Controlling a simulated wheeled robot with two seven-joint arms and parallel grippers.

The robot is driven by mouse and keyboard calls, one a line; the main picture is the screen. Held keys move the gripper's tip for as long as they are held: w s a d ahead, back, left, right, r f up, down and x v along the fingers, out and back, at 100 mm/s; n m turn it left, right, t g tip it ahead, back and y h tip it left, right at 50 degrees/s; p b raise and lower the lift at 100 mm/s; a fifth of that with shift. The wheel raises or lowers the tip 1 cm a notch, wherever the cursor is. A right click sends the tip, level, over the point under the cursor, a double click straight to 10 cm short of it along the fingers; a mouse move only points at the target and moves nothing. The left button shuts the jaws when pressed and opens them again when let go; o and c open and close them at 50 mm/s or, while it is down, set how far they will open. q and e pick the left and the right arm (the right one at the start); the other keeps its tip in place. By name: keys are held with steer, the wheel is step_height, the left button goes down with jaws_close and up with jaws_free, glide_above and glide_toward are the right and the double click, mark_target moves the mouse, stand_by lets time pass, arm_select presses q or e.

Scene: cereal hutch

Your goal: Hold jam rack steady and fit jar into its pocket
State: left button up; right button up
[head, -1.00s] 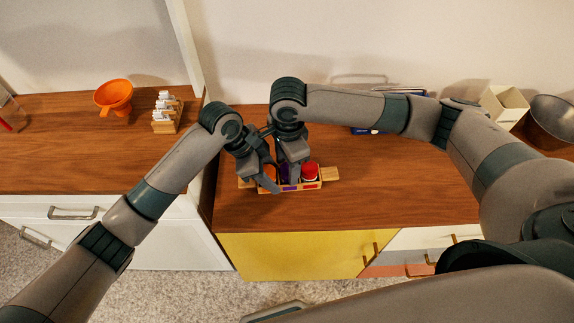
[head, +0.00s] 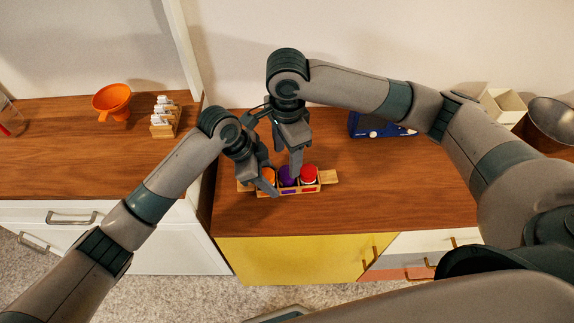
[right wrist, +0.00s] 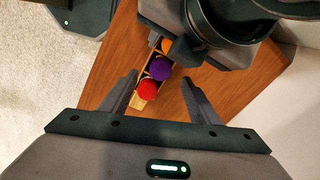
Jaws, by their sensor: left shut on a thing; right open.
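The wooden jam rack (head: 327,178) lies on the brown counter. Three jars sit in a row in it: an orange-lidded jar (head: 269,174) at left, a purple-lidded jar (head: 287,178) in the middle, and a red-lidded jar (head: 309,174) at right. The right wrist view also shows the purple lid (right wrist: 160,68) and red lid (right wrist: 147,89). My left gripper (head: 268,183) is shut on the rack's left part, beside the orange jar, which it partly hides. My right gripper (head: 296,165) is open and empty above the purple jar; its fingers also show in the right wrist view (right wrist: 160,95).
A blue box (head: 372,126) stands at the back of the counter. A white container (head: 503,104) and a dark bowl (head: 553,120) are at the far right. An orange funnel (head: 113,99) and a small wooden rack (head: 164,124) are on the left counter. The counter right of the jam rack is clear.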

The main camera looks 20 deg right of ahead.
arm_select(q)
steer(key=shift+a+f, duration=0.2)
steer(key=shift+f, duration=0.1)
arm_select(e)
steer(key=shift+w+r, duration=0.1)
steer(key=shift+r, duration=2.15)
arm_select(q)
steer(key=shift+s+f, duration=0.1)
steer(key=o, duration=1.1)
steer(key=shift+o, duration=0.4)
steer(key=shift+w, duration=0.2)
arm_select(e)
steer(key=shift+w+f, duration=0.1)
steer(key=shift+w, duration=0.05)
arm_select(q)
steer(key=shift+r, duration=0.25)
steer(key=shift+r, duration=0.45)
steer(key=v, duration=1)
steer(key=shift+a+r, duration=0.25)
steer(key=shift+r, duration=0.1)
steer(key=shift+w, duration=0.1)
